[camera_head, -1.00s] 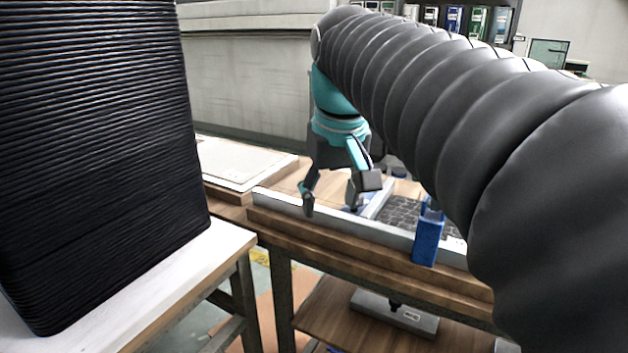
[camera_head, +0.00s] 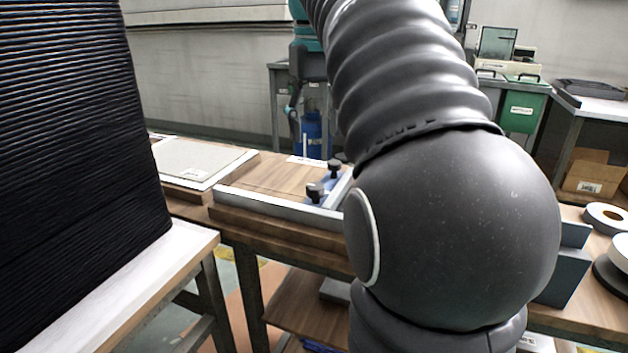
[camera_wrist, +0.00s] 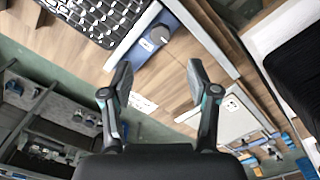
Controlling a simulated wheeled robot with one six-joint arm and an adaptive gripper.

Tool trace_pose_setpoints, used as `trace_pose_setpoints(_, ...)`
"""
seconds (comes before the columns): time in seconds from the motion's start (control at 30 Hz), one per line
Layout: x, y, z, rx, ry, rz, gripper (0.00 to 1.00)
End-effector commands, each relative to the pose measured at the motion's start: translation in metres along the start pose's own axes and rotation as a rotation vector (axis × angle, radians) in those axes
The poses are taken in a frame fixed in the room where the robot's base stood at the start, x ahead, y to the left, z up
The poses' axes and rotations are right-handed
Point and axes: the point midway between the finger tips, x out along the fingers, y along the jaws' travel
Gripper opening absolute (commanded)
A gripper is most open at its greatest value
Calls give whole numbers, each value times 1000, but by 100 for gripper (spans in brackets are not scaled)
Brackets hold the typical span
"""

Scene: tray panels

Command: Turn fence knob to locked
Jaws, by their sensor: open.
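Two black knobs stand at the right part of the wooden board in the head view: a nearer one (camera_head: 315,192) and a farther one (camera_head: 335,167), on blue mounts beside a pale metal bar (camera_head: 338,190). I cannot tell which is the fence knob or whether either is locked. In the wrist view a dark knob (camera_wrist: 160,33) sits on a blue strip with a small white label. My gripper (camera_wrist: 160,78) is open and empty, its fingers apart below that knob in the picture and not touching it.
A metal rail (camera_head: 280,207) runs along the board's front edge. A pale flat panel (camera_head: 200,160) lies to the left. A tall black stack (camera_head: 80,150) stands at left on a white table. A black mesh panel (camera_wrist: 90,15) shows in the wrist view. My arm hides the bench's middle.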

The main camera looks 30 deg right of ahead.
Motion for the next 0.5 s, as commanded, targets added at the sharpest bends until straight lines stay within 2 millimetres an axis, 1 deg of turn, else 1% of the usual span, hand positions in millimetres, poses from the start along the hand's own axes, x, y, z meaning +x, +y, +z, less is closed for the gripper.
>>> trace_pose_setpoints(0.03,12,0,1,0,-3,-1,60)
trace_pose_setpoints(0.2,45,0,1,0,-3,-1,60)
trace_pose_setpoints(0.4,78,0,1,0,-2,0,60)
trace_pose_setpoints(0.5,90,0,1,0,-2,0,60)
